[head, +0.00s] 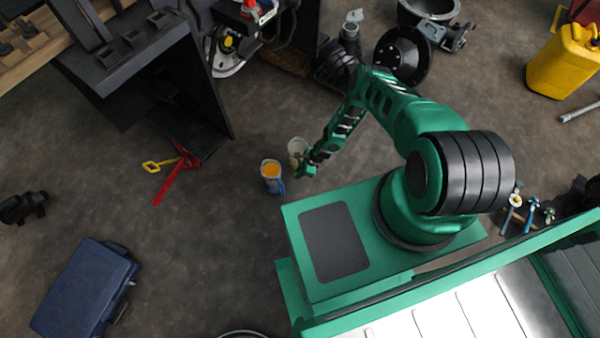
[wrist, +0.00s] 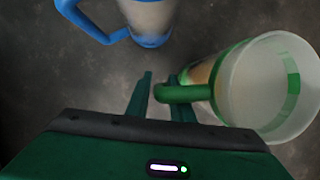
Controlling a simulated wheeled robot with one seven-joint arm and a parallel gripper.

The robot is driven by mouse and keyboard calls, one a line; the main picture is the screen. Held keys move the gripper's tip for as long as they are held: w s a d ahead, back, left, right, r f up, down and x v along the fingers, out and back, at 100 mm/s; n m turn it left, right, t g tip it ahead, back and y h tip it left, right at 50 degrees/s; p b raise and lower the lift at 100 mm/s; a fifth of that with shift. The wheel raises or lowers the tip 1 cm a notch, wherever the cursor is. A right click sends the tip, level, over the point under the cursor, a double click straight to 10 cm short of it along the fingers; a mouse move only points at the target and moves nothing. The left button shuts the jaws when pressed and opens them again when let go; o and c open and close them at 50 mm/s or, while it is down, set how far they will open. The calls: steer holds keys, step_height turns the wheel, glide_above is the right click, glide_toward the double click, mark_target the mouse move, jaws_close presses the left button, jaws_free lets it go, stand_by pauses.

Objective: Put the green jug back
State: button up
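The green jug is a pale see-through jug (wrist: 262,85) with a green handle (wrist: 182,93) and a green stripe, at the right of the wrist view. I look partly into its mouth. In the head view the jug (head: 297,147) is beside my gripper (head: 307,168), near the floor. In the wrist view my gripper (wrist: 160,95) has its two fingers apart, with a gap showing. The handle crosses over the right finger, its outer end above the gap. I see no firm hold on it; the handle's lower part is hidden.
A blue-handled jug (wrist: 150,18) stands close by; in the head view this jug (head: 271,178) shows orange inside. A red tool (head: 177,177) with a yellow handle and a dark blue case (head: 85,288) lie at left. A yellow canister (head: 563,62) stands far right.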

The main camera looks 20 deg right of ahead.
steer(key=shift+o, duration=0.6)
steer(key=shift+r, duration=0.2)
steer(key=v, duration=1.1)
steer(key=shift+d+r, duration=0.2)
steer(key=shift+r, duration=0.15)
